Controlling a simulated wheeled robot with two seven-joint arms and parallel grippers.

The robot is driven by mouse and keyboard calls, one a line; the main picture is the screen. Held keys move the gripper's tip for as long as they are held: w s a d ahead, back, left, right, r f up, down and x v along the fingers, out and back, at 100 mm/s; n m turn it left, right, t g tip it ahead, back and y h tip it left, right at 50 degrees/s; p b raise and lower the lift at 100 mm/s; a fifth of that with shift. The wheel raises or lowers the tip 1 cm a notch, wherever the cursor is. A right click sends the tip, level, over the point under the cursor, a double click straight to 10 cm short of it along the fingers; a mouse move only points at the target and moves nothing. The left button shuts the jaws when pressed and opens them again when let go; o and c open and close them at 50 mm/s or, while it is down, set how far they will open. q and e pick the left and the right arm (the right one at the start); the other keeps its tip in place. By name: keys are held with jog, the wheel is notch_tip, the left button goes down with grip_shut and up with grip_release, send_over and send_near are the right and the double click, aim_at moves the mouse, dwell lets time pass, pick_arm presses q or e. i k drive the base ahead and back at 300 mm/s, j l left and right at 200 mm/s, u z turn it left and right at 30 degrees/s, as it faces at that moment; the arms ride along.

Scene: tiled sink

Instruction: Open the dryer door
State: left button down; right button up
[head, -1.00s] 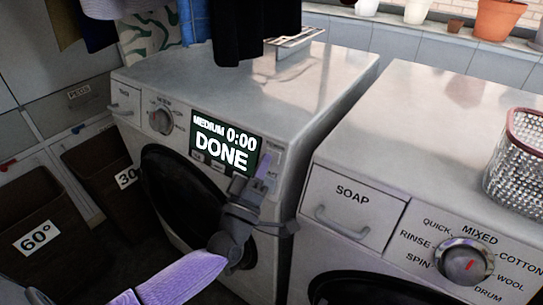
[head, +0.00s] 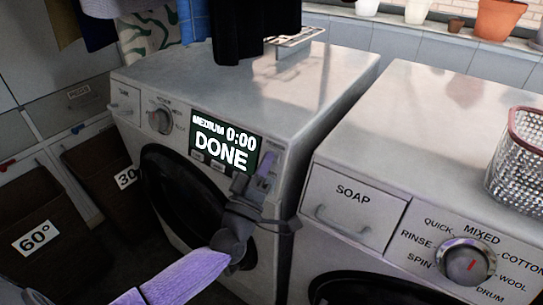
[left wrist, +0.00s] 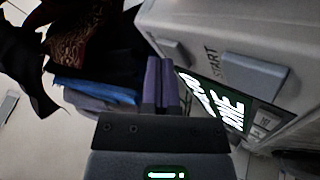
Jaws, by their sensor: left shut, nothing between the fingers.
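The dryer (head: 250,78) is the white machine on the left, and its display (head: 225,143) reads "MEDIUM 0:00 DONE". Its round dark door (head: 180,195) is on the front below the panel and looks closed. My left gripper (head: 266,163) is in front of the panel's right end, beside the display. Its purple fingers (left wrist: 159,84) are together and empty in the left wrist view. That view also shows the panel's START label and a grey button (left wrist: 255,75) to the right of the fingers. My left arm and gripper hide part of the dryer's right front. My right gripper is not in view.
A second machine (head: 430,125) with a SOAP drawer (head: 350,207) stands to the right, with a wire basket (head: 520,160) on top. Dark laundry (head: 240,30) hangs above the dryer. Bins labelled 60° (head: 40,215) and 30° (head: 100,170) stand at left.

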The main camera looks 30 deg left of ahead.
aim_at(174, 190)
jog(key=u, duration=1.8)
